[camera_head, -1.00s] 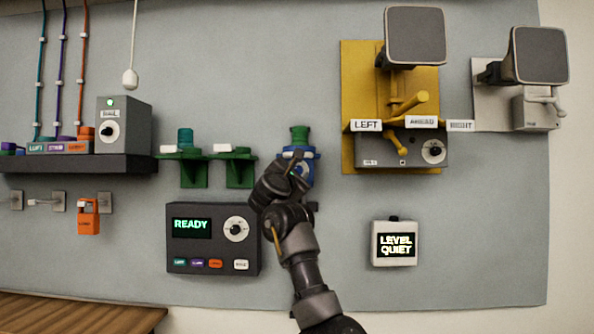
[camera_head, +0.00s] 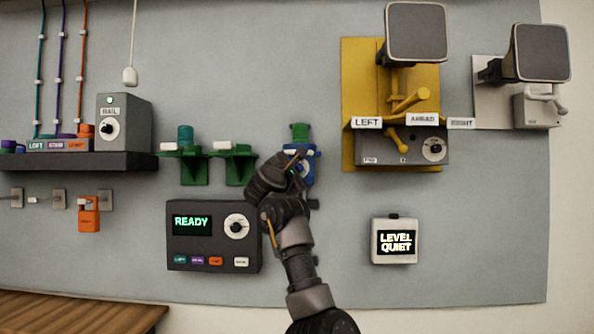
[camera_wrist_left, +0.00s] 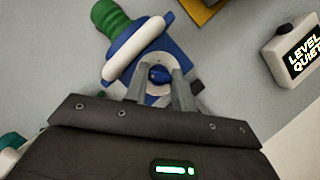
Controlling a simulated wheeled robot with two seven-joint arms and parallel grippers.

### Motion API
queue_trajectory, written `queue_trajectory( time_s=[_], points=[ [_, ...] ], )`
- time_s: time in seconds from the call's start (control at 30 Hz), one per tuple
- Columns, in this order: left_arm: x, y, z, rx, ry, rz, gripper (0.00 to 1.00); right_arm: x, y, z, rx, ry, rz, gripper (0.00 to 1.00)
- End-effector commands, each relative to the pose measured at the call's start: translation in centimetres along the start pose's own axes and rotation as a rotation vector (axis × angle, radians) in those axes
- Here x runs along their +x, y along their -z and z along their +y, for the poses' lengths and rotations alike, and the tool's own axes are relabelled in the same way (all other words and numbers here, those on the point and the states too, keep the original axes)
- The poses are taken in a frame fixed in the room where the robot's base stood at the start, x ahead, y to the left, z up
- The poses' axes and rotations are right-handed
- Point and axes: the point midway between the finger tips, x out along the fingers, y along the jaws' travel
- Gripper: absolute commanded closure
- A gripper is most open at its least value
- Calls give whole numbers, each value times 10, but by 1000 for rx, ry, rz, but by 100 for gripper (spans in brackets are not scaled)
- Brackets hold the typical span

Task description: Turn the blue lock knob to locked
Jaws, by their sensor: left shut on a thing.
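The blue lock knob (camera_wrist_left: 158,74) sits on a pale round plate at the front of a blue wall holder (camera_wrist_left: 178,53). In the head view, that holder (camera_head: 311,166) is partly hidden behind my left gripper (camera_head: 297,164). A green-topped piece (camera_head: 300,133) stands in the holder, with a white bar across its front in the left wrist view (camera_wrist_left: 134,50). In that view, the fingers of my left gripper (camera_wrist_left: 158,86) are on either side of the knob, shut on it. No marking for the knob's position is readable. My right gripper is not in view.
Two green brackets (camera_head: 238,168) are just left of the holder. A dark READY panel (camera_head: 190,250) is below left, and a LEVEL QUIET box (camera_head: 394,259) is below right. A yellow board (camera_head: 362,75) with levers is up right. The wall between is bare.

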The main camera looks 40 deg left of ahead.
Motion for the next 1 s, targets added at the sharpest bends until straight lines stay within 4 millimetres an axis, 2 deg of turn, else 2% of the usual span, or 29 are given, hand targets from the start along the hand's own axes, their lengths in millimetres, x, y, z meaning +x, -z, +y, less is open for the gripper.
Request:
queue_trajectory(
  time_s=[0.37,1.0],
  points=[
    [1,-2,5,327,133,1,97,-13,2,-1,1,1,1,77],
    [2,-4,8,889,365,2,97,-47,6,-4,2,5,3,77]
  ],
)
